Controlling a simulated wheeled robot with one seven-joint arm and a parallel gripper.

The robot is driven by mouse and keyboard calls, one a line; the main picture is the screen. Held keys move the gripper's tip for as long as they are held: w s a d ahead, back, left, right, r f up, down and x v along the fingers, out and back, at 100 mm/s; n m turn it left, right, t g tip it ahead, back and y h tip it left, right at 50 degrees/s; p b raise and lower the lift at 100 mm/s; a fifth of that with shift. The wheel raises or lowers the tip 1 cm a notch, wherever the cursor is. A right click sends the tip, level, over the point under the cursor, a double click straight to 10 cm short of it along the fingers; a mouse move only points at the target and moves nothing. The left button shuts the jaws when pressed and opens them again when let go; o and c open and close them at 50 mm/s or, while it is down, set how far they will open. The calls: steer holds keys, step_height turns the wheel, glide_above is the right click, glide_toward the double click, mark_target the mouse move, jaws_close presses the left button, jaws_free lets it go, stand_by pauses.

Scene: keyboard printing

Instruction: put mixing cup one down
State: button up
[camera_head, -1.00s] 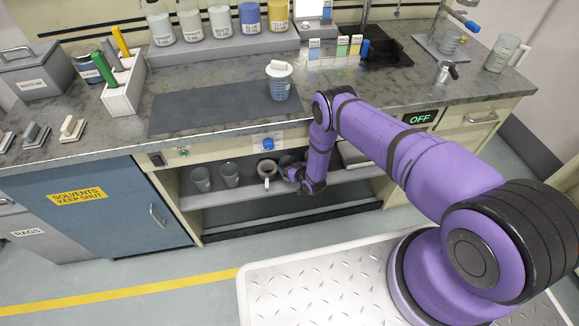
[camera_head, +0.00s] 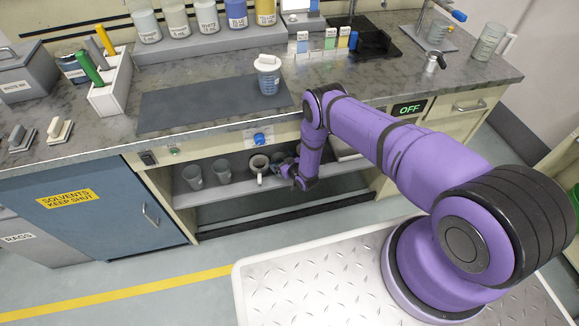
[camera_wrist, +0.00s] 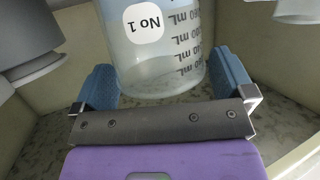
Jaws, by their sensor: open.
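Mixing cup one (camera_wrist: 165,65) is a translucent cup with a "No 1" label and mL marks, which appear upside down in the wrist view. It stands between the two blue fingers of my gripper (camera_wrist: 162,85). The fingers are open beside it; I cannot tell if either touches it. The cup is mostly hidden there by my gripper.
A lidded cup (camera_head: 268,76) stands on the dark mat (camera_head: 200,103) above.

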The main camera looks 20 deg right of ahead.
steer(key=v, duration=1.1)
steer(key=shift+s+d, duration=0.15)
steer(key=shift+s, duration=0.1)
stand_by(1.6)
